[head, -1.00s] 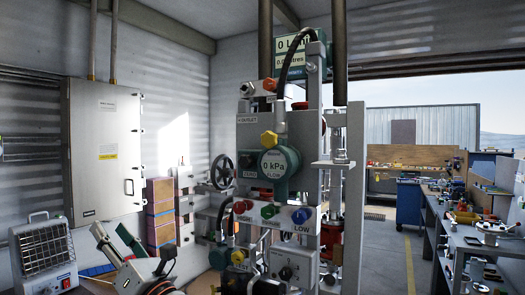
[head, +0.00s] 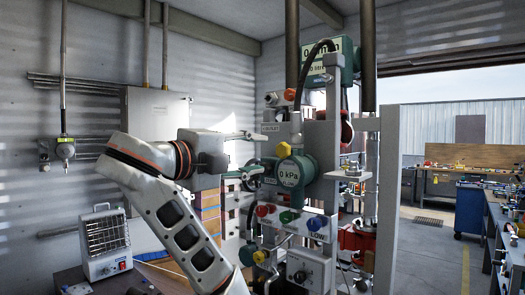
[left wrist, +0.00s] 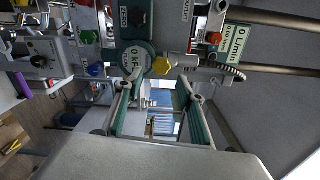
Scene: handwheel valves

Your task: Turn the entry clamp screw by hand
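My left gripper (head: 257,154) is level in front of the left side of the grey valve panel (head: 318,150), its two fingers spread and nothing seen held. In the left wrist view the open gripper (left wrist: 156,88) shows green inner pads. A small silvery fitting (left wrist: 150,103) appears between the fingers, apart from both pads. I cannot tell whether it is the entry clamp screw. The round 0 kPa gauge (head: 290,171) and a yellow knob (head: 284,149) sit just right of the fingertips. The black handwheel is mostly hidden behind the gripper. My right gripper does not show.
Red (head: 262,211), green (head: 288,216) and blue (head: 315,223) knobs stick out below the gauge. A black hose (head: 312,58) arches above. A heater (head: 104,243) stands at lower left. A workbench (head: 505,230) runs along the right; floor between is open.

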